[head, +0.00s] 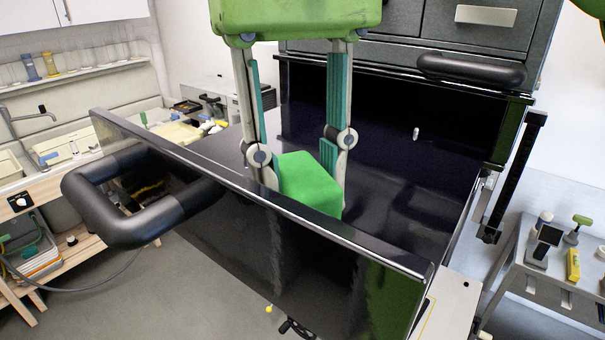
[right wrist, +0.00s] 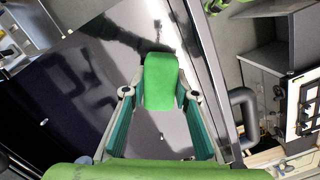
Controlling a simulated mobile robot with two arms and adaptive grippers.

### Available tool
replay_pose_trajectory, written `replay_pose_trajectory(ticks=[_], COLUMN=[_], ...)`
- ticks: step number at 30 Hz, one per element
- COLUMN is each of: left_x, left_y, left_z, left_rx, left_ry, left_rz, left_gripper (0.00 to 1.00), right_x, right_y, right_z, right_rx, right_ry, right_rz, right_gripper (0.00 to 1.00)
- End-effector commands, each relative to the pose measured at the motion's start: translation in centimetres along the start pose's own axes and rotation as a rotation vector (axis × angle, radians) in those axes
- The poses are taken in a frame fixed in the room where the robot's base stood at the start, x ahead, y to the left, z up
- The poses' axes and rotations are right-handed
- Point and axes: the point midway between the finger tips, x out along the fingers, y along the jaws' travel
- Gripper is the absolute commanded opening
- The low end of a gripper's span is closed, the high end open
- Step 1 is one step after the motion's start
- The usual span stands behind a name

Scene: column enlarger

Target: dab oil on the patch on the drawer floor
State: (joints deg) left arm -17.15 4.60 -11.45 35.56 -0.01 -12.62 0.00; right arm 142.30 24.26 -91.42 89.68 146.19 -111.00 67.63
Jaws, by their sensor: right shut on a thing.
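My right gripper (head: 296,160) comes down from the top of the head view and is shut on a green block (head: 309,183). The block also shows between the fingers in the right wrist view (right wrist: 161,82). It is inside the open black drawer, just behind the drawer front (head: 300,232), which hides its lower end. I cannot tell whether it touches the glossy drawer floor (head: 400,185). A small pale thing (head: 416,133) shows toward the back of the drawer. I cannot make out a patch for sure among the reflections. My left gripper is not in view.
A thick black handle (head: 120,225) sticks out from the drawer front. The dark cabinet (head: 450,45) with another handle (head: 470,69) rises behind the drawer. A grey side table (head: 560,262) with small tools stands at right, and a cluttered bench is at left.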

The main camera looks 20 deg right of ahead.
Motion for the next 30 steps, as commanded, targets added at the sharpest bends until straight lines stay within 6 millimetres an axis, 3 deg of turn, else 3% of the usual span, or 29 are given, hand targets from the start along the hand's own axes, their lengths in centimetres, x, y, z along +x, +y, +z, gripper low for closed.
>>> replay_pose_trajectory(ticks=[30], left_x=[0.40], left_y=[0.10], left_z=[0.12], left_rx=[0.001], left_ry=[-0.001], left_rz=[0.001], left_gripper=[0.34], right_x=[0.85], right_y=[0.02], right_z=[-0.11], right_rx=[0.000], right_ry=[0.000], right_rz=[0.000], right_gripper=[0.00])
